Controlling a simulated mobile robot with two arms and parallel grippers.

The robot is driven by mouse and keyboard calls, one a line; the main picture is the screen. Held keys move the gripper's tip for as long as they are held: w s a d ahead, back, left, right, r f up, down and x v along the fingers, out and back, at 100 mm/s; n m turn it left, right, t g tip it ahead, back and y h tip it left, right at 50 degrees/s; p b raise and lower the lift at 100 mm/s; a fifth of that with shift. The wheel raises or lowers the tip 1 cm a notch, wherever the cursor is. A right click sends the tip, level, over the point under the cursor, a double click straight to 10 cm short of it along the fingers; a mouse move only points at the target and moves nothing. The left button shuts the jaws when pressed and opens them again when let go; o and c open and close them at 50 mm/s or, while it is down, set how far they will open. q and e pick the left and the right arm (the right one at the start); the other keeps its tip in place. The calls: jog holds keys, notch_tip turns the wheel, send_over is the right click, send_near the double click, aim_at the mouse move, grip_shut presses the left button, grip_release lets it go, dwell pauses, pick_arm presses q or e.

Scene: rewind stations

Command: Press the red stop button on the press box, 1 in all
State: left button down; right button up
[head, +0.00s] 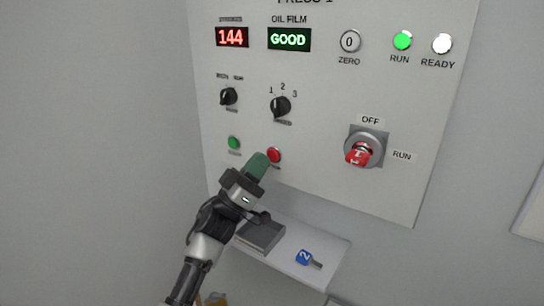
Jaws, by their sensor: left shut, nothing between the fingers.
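The press box (330,105) is a light grey panel on the wall, with its title cut off at the top of the head view. The red stop button (274,155) sits low on the panel, right of a green button (234,142). My left gripper (260,162) is shut and empty, with its green fingertips just left of and below the red button. The tips overlap the button's left edge in the picture. I cannot tell whether they touch it. My right gripper does not show.
Two black knobs (280,106) sit above the buttons. Below the panel, a shelf (325,249) holds a grey block (262,236) and a blue tagged key (304,258). Wall left of the panel is clear.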

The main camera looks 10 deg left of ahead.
pick_arm(q)
jog(key=shift+w, duration=0.15)
jog(key=shift+w+d, duration=0.15)
jog(key=shift+w, duration=0.15)
jog(key=shift+w+d, duration=0.1)
jog(key=shift+w, duration=0.2)
dwell(0.7)
jog(key=shift+s, duration=0.15)
jog(key=shift+s+a+p, duration=0.25)
jog(key=shift+s+p, duration=0.2)
jog(key=shift+s, duration=0.15)
jog(key=s+p, duration=0.1)
jog(key=s+a, duration=0.1)
jog(key=s, duration=0.1)
jog(key=s+p, duration=0.1)
jog(key=shift+s+a+p, duration=0.3)
jog(key=shift+a, duration=0.05)
